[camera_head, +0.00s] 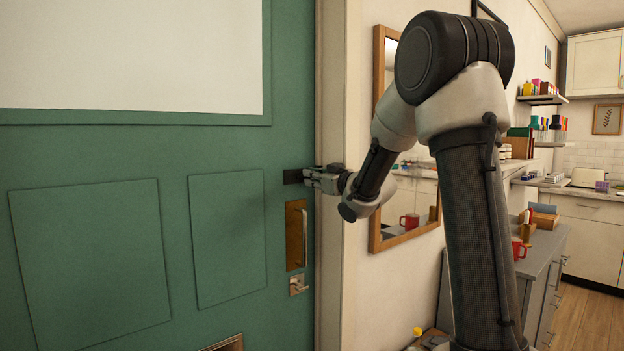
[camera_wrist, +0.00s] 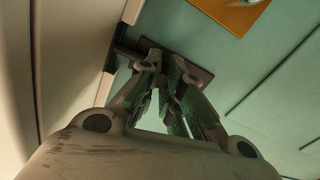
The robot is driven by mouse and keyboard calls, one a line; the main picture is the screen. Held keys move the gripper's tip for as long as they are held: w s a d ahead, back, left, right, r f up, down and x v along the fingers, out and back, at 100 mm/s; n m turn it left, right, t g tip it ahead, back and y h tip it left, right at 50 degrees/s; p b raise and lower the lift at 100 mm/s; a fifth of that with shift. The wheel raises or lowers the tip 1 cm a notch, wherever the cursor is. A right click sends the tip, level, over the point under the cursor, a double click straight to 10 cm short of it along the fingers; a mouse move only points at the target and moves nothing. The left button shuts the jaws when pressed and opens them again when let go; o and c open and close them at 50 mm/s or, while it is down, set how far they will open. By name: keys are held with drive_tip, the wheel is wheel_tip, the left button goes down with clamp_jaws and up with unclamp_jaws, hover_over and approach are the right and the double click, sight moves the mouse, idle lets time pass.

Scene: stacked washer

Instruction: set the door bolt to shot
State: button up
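The dark door bolt (camera_head: 291,176) is mounted near the right edge of the green door (camera_head: 100,165), above the brass handle plate. In the wrist view its dark plate (camera_wrist: 203,76) shows behind my fingertips. My gripper (camera_head: 308,177) is at the right end of the bolt, close to the door frame. In the wrist view my gripper (camera_wrist: 162,68) has its fingers near each other at the bolt, with a narrow gap between them lower down. The fingertips hide the bolt's knob. I cannot tell whether they grip it or how far the bolt reaches.
The brass handle plate (camera_head: 296,235) and a small lock fitting (camera_head: 298,284) sit below the bolt. The pale door frame (camera_head: 331,250) stands close on the right. A wood-framed mirror (camera_head: 377,215) hangs beside it. A grey cabinet (camera_head: 545,265) stands further right.

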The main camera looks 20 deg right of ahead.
drive_tip(key=shift+o, duration=0.7)
drive_tip(key=shift+d+f, duration=0.1)
drive_tip(key=shift+d, duration=0.15)
drive_tip(key=shift+f, duration=0.1)
drive_tip(key=shift+s, duration=0.1)
drive_tip(key=v, duration=1.1)
drive_tip(key=shift+s+r, duration=0.3)
drive_tip(key=shift+s, duration=0.05)
drive_tip(key=shift+d, duration=0.1)
